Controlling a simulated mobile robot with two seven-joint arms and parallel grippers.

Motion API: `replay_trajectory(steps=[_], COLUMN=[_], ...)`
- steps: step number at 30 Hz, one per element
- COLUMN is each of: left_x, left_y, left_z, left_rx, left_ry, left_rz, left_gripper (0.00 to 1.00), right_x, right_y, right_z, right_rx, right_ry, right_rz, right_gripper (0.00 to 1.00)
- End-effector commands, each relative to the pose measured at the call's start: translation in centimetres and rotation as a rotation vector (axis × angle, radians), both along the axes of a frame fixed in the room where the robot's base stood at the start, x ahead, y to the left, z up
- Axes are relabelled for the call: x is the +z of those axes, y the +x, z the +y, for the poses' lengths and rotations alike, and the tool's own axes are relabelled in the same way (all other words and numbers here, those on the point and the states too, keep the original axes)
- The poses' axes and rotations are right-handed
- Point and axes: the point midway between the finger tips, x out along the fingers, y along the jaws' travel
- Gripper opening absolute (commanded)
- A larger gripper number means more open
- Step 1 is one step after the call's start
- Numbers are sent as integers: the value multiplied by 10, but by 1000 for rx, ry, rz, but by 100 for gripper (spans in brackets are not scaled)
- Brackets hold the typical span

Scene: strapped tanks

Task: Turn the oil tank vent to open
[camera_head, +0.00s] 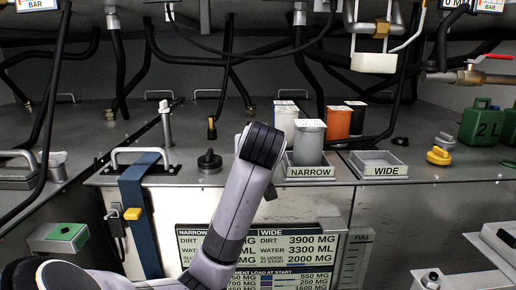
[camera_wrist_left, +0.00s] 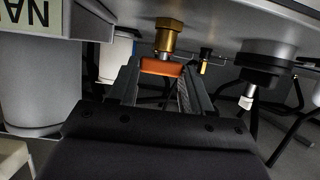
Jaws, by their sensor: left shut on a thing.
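A brass fitting (camera_wrist_left: 168,35) with a flat orange handle (camera_wrist_left: 162,68) shows in the left wrist view, which looks upside down; this seems to be the vent. My left gripper (camera_wrist_left: 160,74) has its two dark fingers on either side of the orange handle and is shut on it. In the head view my left arm rises from the bottom left and its wrist hides the gripper and the fitting. No label names the fitting, and I cannot tell how far the handle is turned. My right gripper is not in view.
A black cap (camera_head: 209,160) stands left of my wrist. The NARROW tray (camera_head: 311,171) holding a grey canister (camera_head: 309,142) is close on the right, with the empty WIDE tray (camera_head: 384,171) beyond. A blue strap (camera_head: 140,215) crosses the tank edge. Hoses hang behind.

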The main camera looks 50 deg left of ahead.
Motion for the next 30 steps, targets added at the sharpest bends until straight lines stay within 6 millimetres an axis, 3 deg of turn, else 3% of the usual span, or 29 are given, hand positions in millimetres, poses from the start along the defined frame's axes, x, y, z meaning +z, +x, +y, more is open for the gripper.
replay_trajectory(steps=[7,8,10,20,30], left_x=[-1,-1,-1,0,19], left_y=[0,0,0,-1,-28], left_z=[0,0,0,-2,-38], left_rx=[1,1,1,-1,-4], left_ry=[-4,-3,-2,-1,-1], left_rz=[2,3,2,0,-4], left_gripper=[18,52,74,74,74], right_x=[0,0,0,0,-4], right_y=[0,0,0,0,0], right_z=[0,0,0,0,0], right_rx=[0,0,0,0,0], right_ry=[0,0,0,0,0], right_rz=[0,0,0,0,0], right_gripper=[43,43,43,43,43])
